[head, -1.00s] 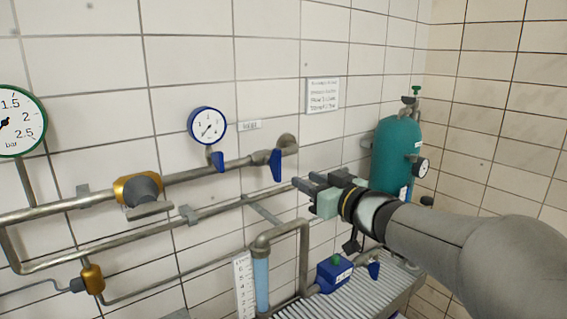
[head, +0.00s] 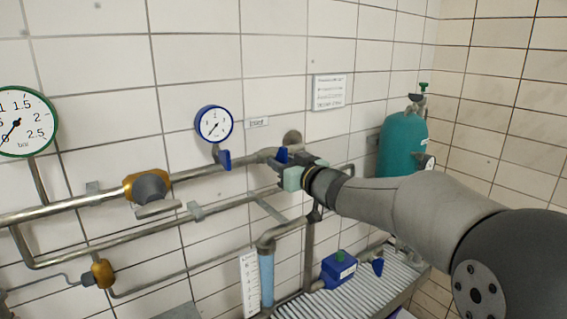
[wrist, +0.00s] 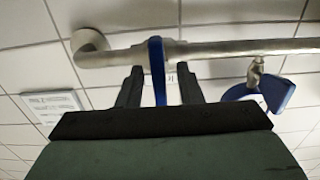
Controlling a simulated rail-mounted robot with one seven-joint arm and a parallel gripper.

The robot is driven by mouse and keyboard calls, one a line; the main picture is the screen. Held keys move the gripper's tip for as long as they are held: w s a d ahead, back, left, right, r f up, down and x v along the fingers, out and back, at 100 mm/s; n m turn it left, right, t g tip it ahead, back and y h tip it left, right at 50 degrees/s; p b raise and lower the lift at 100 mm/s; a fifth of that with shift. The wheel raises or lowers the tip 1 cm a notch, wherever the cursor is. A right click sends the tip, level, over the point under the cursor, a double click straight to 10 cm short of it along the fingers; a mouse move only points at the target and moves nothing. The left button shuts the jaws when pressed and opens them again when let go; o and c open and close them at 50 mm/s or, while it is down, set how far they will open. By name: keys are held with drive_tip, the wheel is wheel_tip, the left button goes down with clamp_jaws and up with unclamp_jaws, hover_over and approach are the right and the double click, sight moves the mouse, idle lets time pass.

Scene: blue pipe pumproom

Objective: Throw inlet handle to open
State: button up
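The inlet handle (head: 282,155) is a blue lever on the upper steel pipe, right of a small wall label reading like "inlet" (head: 258,122). In the head view my gripper (head: 288,168) covers most of it, so only its upper part shows. In the wrist view the blue lever (wrist: 156,48) points down from the pipe between the two dark fingers of my gripper (wrist: 159,75). The fingers stand apart with a gap on each side of the lever.
A blue-rimmed gauge (head: 214,123) with its own blue lever (head: 224,160) sits left on the same pipe. A paper notice (head: 329,92) hangs on the tiled wall. A teal tank (head: 402,142) stands right. A blue box (head: 338,268) lies below on a ribbed surface.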

clamp_jaws()
drive_tip(key=shift+f+n, duration=0.1)
drive_tip(key=shift+n, duration=0.3)
drive_tip(key=n+b, duration=0.3)
drive_tip(key=shift+f+n, duration=0.1)
drive_tip(key=shift+n, duration=0.2)
drive_tip(key=n+b, duration=0.2)
drive_tip(key=n, duration=0.2)
drive_tip(key=shift+n, duration=0.3)
drive_tip(key=n+b, duration=0.3)
drive_tip(key=n, duration=0.1)
drive_tip(key=n+b, duration=0.2)
drive_tip(key=n, duration=0.3)
